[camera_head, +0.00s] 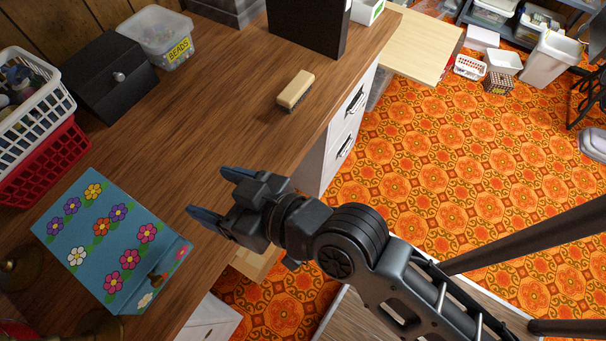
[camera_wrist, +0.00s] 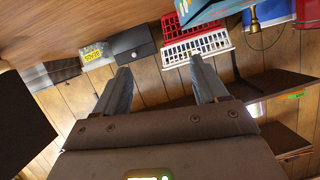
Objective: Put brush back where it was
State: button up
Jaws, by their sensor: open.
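A wooden brush (camera_head: 296,90) with a tan back and dark bristles lies on the brown wooden desk (camera_head: 200,125), near its right edge and in front of a black upright box. My gripper (camera_head: 213,195) is open and empty, over the desk's front edge, left of and nearer than the brush. It stands apart from the brush. In the wrist view my two fingers (camera_wrist: 158,88) are spread with nothing between them. The brush does not show in the wrist view.
A blue flowered box (camera_head: 105,235) stands at the left front. Red and white baskets (camera_head: 45,160), a black box (camera_head: 108,75) and a clear beads tub (camera_head: 160,38) line the back left. A black upright box (camera_head: 305,28) stands behind the brush. The desk's middle is clear.

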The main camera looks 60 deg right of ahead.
jog(key=s+d+r, duration=0.1)
jog(key=s+d, duration=0.2)
jog(key=s, duration=0.4)
jog(key=s+d+r+h, duration=0.1)
jog(key=s+d+r, duration=0.1)
jog(key=s, duration=0.5)
jog(key=s+d+r+t+h, duration=0.1)
jog(key=s+d+r, duration=0.1)
jog(key=s+d, duration=0.3)
jog(key=s, duration=0.3)
jog(key=shift+s+r, duration=0.1)
